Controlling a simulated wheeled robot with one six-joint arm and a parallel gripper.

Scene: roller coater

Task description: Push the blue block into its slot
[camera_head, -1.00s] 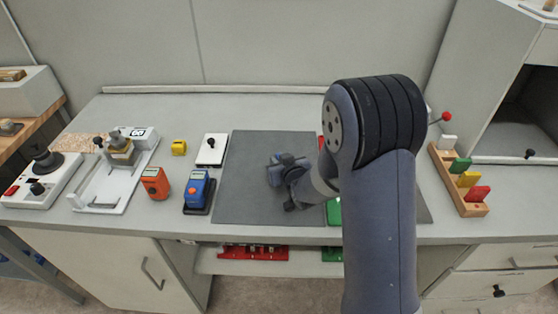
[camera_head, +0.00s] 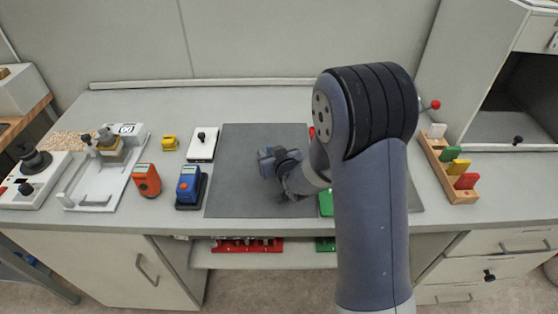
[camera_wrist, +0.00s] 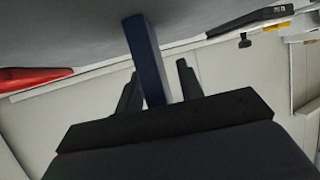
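The dark blue block (camera_wrist: 147,55) stands out as a long bar between my fingers in the wrist view. My gripper (camera_wrist: 157,82) has one black finger on each side of it and appears shut on it; the contact faces are partly hidden. In the head view my gripper (camera_head: 268,160) is above the dark mat (camera_head: 255,200), pointing left, and the block is hard to tell from it. The wooden rack (camera_head: 430,158) is at the right.
A blue meter (camera_head: 188,184), an orange meter (camera_head: 146,180) and a white switch box (camera_head: 202,146) stand left of the mat. A green item (camera_head: 326,203) is partly hidden by my arm. A red-knobbed lever (camera_head: 435,104) and a cabinet (camera_head: 505,95) are near the rack.

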